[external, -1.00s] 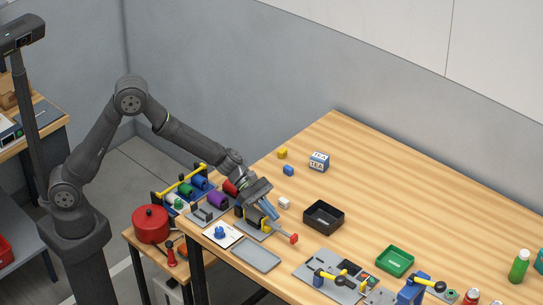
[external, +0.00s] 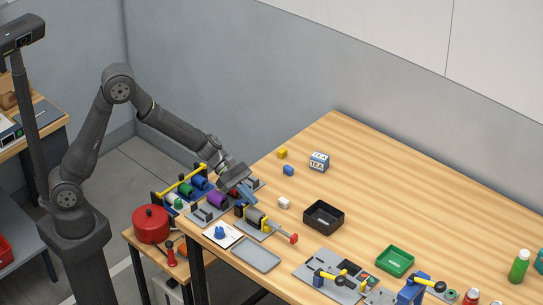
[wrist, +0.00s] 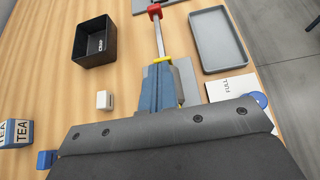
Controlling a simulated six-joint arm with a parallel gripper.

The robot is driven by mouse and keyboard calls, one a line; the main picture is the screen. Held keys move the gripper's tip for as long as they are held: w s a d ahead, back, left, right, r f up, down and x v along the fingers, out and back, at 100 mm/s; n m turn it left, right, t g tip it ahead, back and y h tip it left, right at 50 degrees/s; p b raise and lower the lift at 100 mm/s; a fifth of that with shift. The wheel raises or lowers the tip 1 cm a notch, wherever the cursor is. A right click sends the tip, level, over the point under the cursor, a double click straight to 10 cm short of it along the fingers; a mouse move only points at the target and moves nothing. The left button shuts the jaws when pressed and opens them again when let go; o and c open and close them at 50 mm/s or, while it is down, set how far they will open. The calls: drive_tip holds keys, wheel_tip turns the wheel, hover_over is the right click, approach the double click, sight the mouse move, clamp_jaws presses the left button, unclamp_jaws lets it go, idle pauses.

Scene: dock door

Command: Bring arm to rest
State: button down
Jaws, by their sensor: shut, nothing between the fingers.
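My gripper (external: 244,194) has blue-grey fingers and hangs over the near left corner of the wooden table (external: 385,179), at the end of my bent arm. Its fingers (wrist: 158,88) are together and hold nothing. Just beyond the fingertips is a fixture with yellow supports, a rod and a red end (external: 294,238). The fixture's rod and red end also show in the wrist view (wrist: 155,12). The fingers hide part of the fixture in the wrist view. I cannot tell how far above it they are.
Beside the fixture are a purple cylinder (external: 217,200), a grey tray (external: 256,254) and a white card with a blue knob (external: 220,233). A black bin (external: 324,217), a small white block (external: 284,202) and a TEA box (external: 319,161) stand farther off. The table's back middle is clear.

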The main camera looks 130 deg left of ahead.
drive_tip(key=w+a+r+n+g+y, duration=0.2)
drive_tip(key=a+r+n+y, duration=0.3)
drive_tip(key=r, duration=0.1)
drive_tip(key=w+a+r+n+g+y, duration=0.3)
drive_tip(key=a+r+n+y, duration=0.1)
drive_tip(key=r+n, duration=0.15)
drive_tip(key=d+r+n+g+h, duration=0.1)
drive_tip(key=d+r+n+g, duration=0.1)
drive_tip(key=d, duration=0.4)
drive_tip(key=d+r+n+g+h, duration=0.1)
drive_tip(key=d+r+n+g, duration=0.2)
drive_tip(key=d, duration=0.3)
drive_tip(key=shift+w+d+r+n+g, duration=0.2)
drive_tip(key=shift+n+g, duration=0.3)
drive_tip(key=shift+n, duration=0.35)
